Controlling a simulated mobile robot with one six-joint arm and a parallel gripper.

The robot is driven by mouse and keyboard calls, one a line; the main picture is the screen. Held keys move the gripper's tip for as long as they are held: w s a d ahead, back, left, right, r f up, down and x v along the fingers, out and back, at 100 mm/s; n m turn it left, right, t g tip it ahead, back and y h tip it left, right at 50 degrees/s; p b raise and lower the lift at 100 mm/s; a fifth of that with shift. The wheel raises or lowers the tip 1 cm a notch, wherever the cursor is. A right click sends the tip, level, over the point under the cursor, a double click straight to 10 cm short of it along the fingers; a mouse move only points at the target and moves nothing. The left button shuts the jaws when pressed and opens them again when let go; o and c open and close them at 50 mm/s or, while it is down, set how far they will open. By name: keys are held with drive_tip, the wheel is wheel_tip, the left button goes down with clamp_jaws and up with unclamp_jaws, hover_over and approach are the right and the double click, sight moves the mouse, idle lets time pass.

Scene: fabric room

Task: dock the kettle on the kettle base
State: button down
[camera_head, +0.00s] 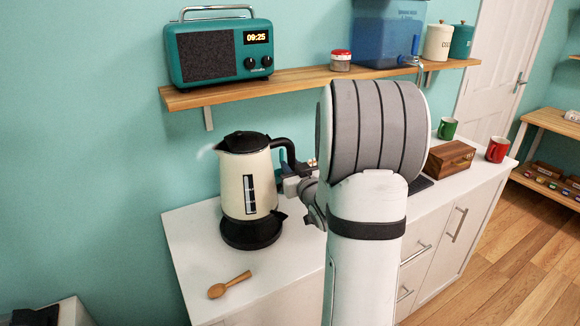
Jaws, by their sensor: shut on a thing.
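The cream kettle (246,185) with a black lid and black handle stands upright at the left end of the white counter. The round black kettle base (251,236) is directly below it. The kettle's bottom meets the base in the picture, but I cannot tell whether it is fully seated or just above. My gripper (292,174) is at the right side of the kettle, shut on its handle. My own arm hides part of the gripper and the counter behind it.
A wooden spoon (229,285) lies on the counter in front of the base. A shelf (285,84) above holds a teal radio (221,48), a jar (341,61) and a blue water tank (385,38). A wooden box (450,158) and green and red mugs stand right of my arm.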

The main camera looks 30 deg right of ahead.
drive_tip(key=shift+f+b, duration=1.3)
drive_tip(key=shift+f, duration=1.15)
drive_tip(key=shift+s+a+b, duration=0.1)
drive_tip(key=shift+b, duration=0.65)
drive_tip(key=shift+f+b, duration=0.65)
drive_tip(key=shift+b, duration=0.1)
drive_tip(key=c, duration=1.6)
unclamp_jaws()
drive_tip(key=shift+o, duration=0.3)
drive_tip(key=shift+s+f, duration=0.1)
drive_tip(key=shift+f, duration=0.1)
drive_tip(key=s+a+b, duration=0.1)
drive_tip(key=s+b, duration=0.1)
drive_tip(key=s, duration=0.9)
drive_tip(key=shift+r, duration=0.1)
